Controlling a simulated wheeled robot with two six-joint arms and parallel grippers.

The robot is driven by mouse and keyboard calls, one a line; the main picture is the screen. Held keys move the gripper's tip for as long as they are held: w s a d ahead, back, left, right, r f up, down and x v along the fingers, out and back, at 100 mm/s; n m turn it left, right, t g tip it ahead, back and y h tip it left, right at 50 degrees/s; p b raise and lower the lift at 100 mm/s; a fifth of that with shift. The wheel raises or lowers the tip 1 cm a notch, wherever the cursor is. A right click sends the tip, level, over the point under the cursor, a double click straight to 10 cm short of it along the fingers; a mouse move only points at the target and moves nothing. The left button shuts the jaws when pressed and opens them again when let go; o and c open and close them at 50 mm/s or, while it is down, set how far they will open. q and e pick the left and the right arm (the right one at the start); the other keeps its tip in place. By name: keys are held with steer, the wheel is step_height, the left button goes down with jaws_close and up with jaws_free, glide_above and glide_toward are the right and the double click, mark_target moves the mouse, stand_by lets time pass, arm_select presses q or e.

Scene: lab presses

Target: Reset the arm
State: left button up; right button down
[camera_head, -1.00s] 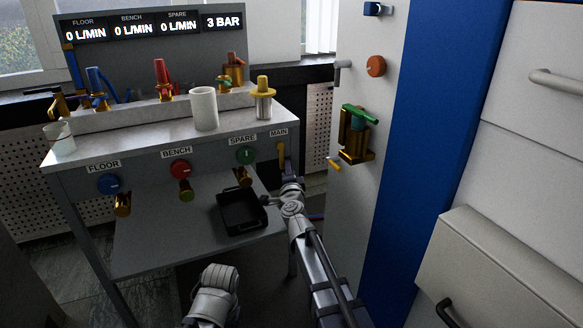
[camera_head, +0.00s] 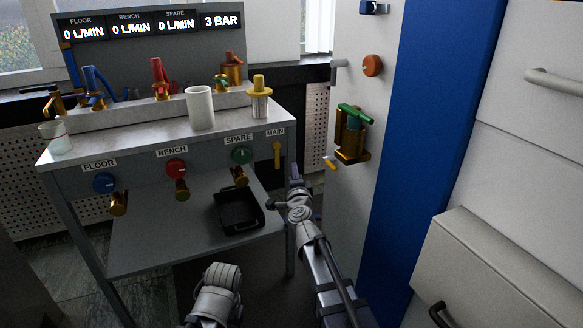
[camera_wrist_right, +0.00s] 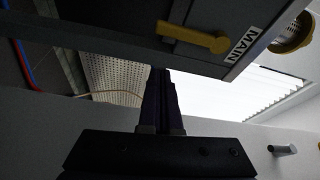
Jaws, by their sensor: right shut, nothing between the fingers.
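My right arm comes up from the bottom of the head view. Its gripper (camera_head: 294,172) is beside the bench's right front corner, below the yellow MAIN lever (camera_head: 277,153) and apart from it. In the right wrist view the two dark fingers (camera_wrist_right: 161,85) are together with nothing between them. The yellow MAIN lever (camera_wrist_right: 193,37) also shows there, beyond the fingertips. A grey-white part of my left arm shows at the bottom of the head view; the left gripper is out of sight.
The bench (camera_head: 135,148) carries a white cup (camera_head: 200,108), a glass beaker (camera_head: 56,138) and coloured taps. A black tray (camera_head: 239,211) sits on its lower shelf, left of my right arm. A wall panel with a green-handled brass valve (camera_head: 352,132) stands to the right.

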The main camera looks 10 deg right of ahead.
steer(key=s, duration=0.7)
steer(key=s+a+f+n+g+y, duration=0.6)
steer(key=a+f+n+g+y, duration=0.2)
steer(key=a+f+n, duration=0.45)
steer(key=s+d+f+n+g+h, duration=0.3)
steer(key=s+d+f+g, duration=0.2)
steer(key=s, duration=0.3)
steer(key=s+d+f+n+g+h, duration=0.2)
steer(key=s+d+f+n+g, duration=0.25)
steer(key=s, duration=0.45)
steer(key=s+a+r+n+g+h+p, duration=0.1)
steer(key=s+a+r+p, duration=0.2)
steer(key=a+r+p, duration=0.35)
steer(key=s+a+r+n+h+p, duration=0.1)
steer(key=s+a+r+p, duration=0.25)
steer(key=r+p, duration=0.5)
arm_select(q)
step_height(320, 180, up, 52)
steer(key=p, duration=3.6)
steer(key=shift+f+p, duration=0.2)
steer(key=shift+p, duration=0.1)
arm_select(e)
step_height(320, 180, up, 36)
steer(key=shift+w+f, duration=0.25)
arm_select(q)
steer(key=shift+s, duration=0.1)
arm_select(e)
steer(key=shift+a, duration=0.1)
